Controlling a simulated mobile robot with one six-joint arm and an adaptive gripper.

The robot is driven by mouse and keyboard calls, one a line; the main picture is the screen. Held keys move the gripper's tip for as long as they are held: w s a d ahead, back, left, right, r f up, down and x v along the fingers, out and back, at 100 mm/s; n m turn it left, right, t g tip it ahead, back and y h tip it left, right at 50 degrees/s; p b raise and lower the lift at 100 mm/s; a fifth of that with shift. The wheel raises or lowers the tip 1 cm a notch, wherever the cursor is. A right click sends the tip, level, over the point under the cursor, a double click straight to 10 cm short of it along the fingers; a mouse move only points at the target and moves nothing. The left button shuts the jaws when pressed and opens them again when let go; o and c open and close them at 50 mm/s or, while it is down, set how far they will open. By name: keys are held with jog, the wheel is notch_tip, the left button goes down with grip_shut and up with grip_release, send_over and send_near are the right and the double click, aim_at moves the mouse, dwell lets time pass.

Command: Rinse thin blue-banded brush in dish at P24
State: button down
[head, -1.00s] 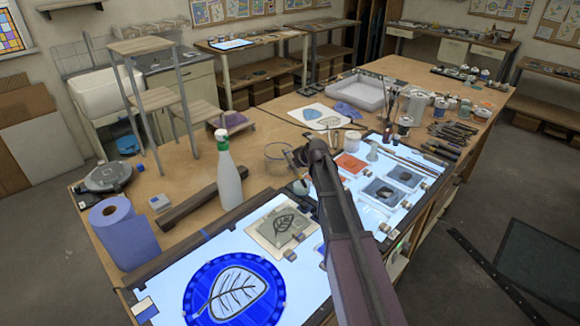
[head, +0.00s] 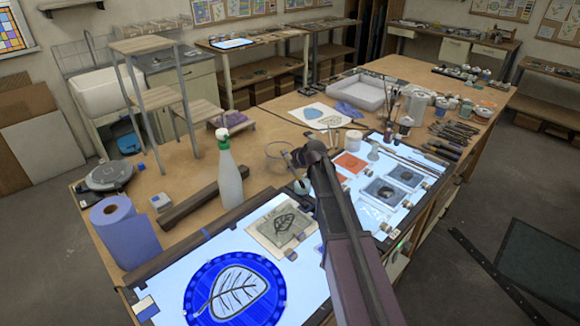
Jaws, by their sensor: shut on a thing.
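My gripper (head: 299,160) is at the end of my arm, above the worktable beside the light panels. It is shut on a thin stick-like brush (head: 291,166), which slants down with its lower end near a small pale round pot (head: 301,186). The brush's blue band is too small to make out. A clear glass dish (head: 268,160) stands on the table just left of and behind the gripper. I cannot tell whether the brush tip touches anything. No P24 label is legible.
A white spray bottle (head: 229,175) with a green top and a blue paper roll (head: 126,233) stand left. The lit panel holds a blue leaf roundel (head: 235,290). Jars and brushes (head: 411,108) crowd the right side.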

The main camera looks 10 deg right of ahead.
aim_at(288, 153)
jog(key=shift+w+d, duration=0.1)
jog(key=shift+w+d, duration=0.3)
jog(key=shift+d, duration=0.15)
jog(key=shift+s+a, duration=0.1)
dwell(0.4)
jog(key=shift+s+a, duration=0.3)
jog(key=shift+a, duration=0.15)
dwell(0.4)
jog(key=shift+w+d, duration=0.4)
jog(key=shift+d, duration=0.15)
jog(key=shift+s+a, duration=0.2)
jog(key=shift+a, duration=0.05)
dwell(0.4)
jog(key=shift+w+r, duration=0.1)
jog(key=shift+r, duration=0.05)
jog(key=shift+w+a+r+p, duration=0.5)
jog(key=shift+w+r+p, duration=0.1)
jog(key=shift+r+p, duration=0.25)
jog(key=shift+w+a+r+p, duration=0.55)
jog(key=shift+r+p, duration=0.2)
jog(key=shift+p, duration=0.15)
